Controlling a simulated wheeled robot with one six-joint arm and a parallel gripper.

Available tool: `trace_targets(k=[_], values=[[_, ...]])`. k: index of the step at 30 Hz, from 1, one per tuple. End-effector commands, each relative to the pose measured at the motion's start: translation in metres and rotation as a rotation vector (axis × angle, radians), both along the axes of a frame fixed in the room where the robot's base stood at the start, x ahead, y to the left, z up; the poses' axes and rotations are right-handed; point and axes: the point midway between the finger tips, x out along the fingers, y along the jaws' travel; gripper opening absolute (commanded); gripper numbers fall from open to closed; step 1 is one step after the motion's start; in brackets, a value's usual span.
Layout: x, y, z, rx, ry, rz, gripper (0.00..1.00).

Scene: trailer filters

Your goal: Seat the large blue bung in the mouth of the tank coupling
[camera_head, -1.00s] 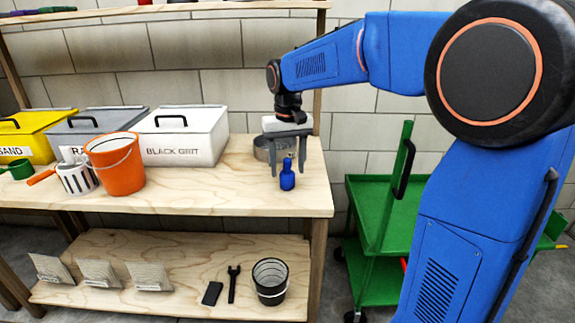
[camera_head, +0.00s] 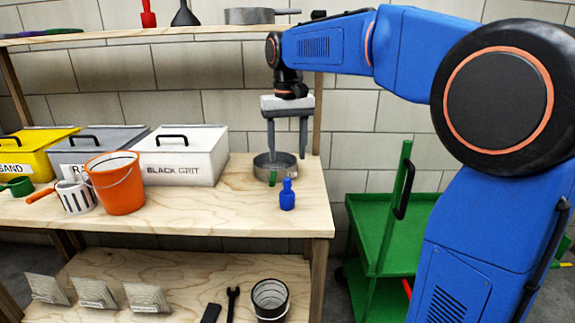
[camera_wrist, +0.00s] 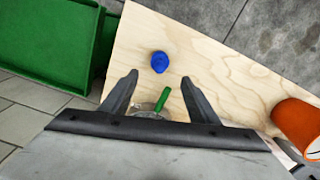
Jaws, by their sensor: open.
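A blue bottle-shaped piece with a narrow top, which looks like the blue bung (camera_head: 287,196), stands upright on the bench near its right front corner. In the wrist view it is a round blue shape (camera_wrist: 159,62) just beyond my fingertips. My gripper (camera_head: 287,156) is open and empty, pointing down, above and apart from the blue piece. In the wrist view the spread jaws (camera_wrist: 159,80) have nothing between their tips. I cannot make out the tank coupling in either view.
A metal pan (camera_head: 262,172) with a green-handled item (camera_head: 272,178) stands behind the blue piece. An orange bucket (camera_head: 122,192) and a white BLACK GRIT box (camera_head: 181,158) are to the left. A green cart (camera_head: 372,225) stands right of the bench. The upper shelf holds a red item (camera_head: 148,17).

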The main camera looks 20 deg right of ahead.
Motion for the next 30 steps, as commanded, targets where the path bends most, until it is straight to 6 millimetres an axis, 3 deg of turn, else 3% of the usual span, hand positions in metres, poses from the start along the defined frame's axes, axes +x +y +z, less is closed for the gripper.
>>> trace_targets(k=[9,13,20,30], values=[[-0.002,-0.001,0.012,0.0,-0.001,0.0,0.55],[-0.016,-0.006,0.011,0.003,-0.019,0.002,0.55],[-0.077,-0.025,-0.004,0.01,-0.095,0.014,0.55],[-0.174,-0.049,-0.051,0.01,-0.219,0.035,0.55]])
